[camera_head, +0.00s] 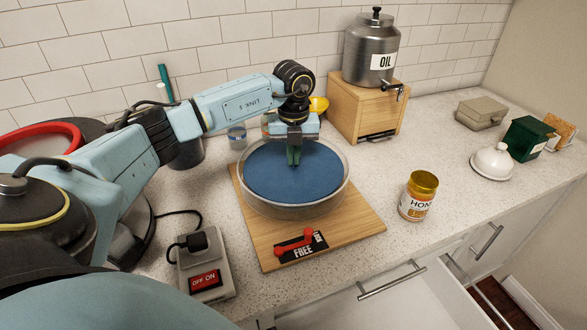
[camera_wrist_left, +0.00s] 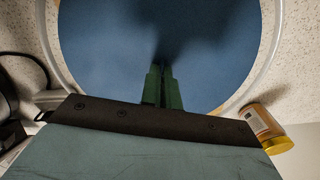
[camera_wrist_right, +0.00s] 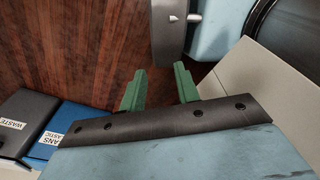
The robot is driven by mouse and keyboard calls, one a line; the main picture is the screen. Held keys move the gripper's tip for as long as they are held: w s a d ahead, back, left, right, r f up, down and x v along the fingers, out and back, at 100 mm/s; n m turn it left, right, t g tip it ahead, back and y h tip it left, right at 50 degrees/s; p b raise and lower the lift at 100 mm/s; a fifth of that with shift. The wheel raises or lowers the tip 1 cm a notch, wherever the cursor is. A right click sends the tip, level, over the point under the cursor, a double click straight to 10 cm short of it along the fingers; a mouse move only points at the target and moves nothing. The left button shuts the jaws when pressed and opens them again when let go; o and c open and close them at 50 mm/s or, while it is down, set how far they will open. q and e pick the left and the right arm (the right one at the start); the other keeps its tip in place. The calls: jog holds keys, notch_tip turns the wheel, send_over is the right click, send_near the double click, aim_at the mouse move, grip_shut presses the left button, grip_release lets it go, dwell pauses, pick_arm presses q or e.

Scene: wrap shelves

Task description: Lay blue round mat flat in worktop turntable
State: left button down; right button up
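The blue round mat (camera_head: 270,172) lies inside the clear-rimmed round turntable (camera_head: 287,211) on the worktop and looks flat and level. The mat fills most of the left wrist view (camera_wrist_left: 95,50), with the turntable's pale rim (camera_wrist_left: 271,45) around it. My left gripper (camera_head: 294,160) points down over the mat's middle. Its green fingers (camera_wrist_left: 162,72) are close together, with their tips at or just above the mat; I cannot tell whether they touch it. My right gripper (camera_wrist_right: 159,82) is open and empty, over a brown wooden floor, away from the worktop.
A honey jar (camera_head: 418,196) stands right, a switch box (camera_head: 204,267) left, and an oil dispenser (camera_head: 371,50) on a wooden box behind. A drawer (camera_head: 390,305) is open below.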

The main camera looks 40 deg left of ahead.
aim_at(294, 168)
pick_arm(q)
jog(key=shift+f, duration=2.05)
jog(key=shift+f, duration=0.1)
jog(key=c, duration=2.1)
grip_release()
jog(key=shift+f, duration=0.1)
jog(key=o, duration=0.5)
jog(key=shift+c, duration=0.2)
notch_tip(294, 168, up, 12)
jog(key=shift+r, duration=0.25)
